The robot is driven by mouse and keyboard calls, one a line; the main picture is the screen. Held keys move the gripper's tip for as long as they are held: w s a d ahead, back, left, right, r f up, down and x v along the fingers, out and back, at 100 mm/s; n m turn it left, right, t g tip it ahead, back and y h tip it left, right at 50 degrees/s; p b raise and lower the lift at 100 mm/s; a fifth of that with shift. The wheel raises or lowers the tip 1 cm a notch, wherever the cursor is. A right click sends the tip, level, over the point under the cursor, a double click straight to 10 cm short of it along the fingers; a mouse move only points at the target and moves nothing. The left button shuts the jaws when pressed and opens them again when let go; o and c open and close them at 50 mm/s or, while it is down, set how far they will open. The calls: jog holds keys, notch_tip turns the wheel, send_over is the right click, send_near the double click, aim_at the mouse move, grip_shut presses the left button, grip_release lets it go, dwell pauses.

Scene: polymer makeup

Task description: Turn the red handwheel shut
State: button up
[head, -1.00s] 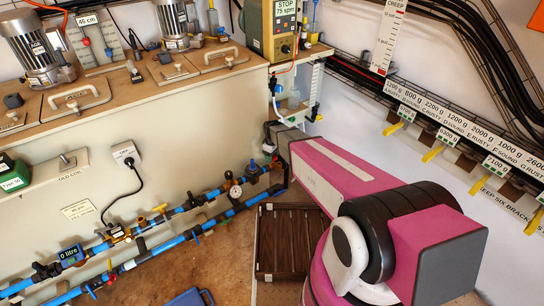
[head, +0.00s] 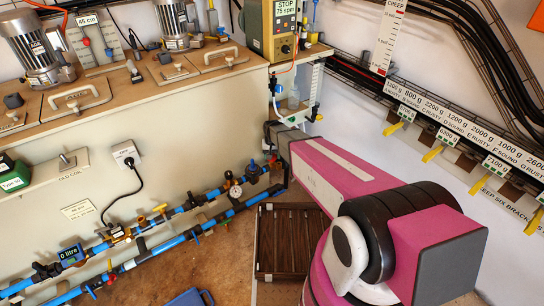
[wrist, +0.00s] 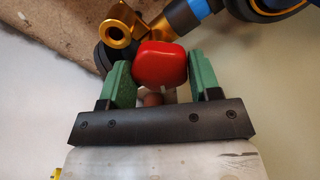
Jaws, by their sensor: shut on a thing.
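The red handwheel (wrist: 160,63) shows in the wrist view as a rounded red knob. It sits between the two green fingers of my gripper (wrist: 157,72), which is shut on it. A brass fitting (wrist: 119,30) with an open round end lies just beyond the left finger, beside a black round part. In the head view my pink arm reaches to the corner end of the pipework, and the grip itself is too small and partly hidden there to make out.
Blue pipes (head: 186,207) with brass valves and a round gauge (head: 235,191) run along the cream cabinet (head: 85,150). A dark slatted tray (head: 290,242) lies on the brown floor below my arm. Labelled hooks (head: 440,130) line the right wall.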

jog(key=m, duration=0.6)
jog(key=shift+m, duration=0.3)
jog(key=m, duration=0.5)
jog(key=shift+m, duration=0.3)
jog(key=o, duration=0.9)
notch_tip(320, 180, up, 11)
jog(key=shift+f, duration=0.1)
dwell(0.4)
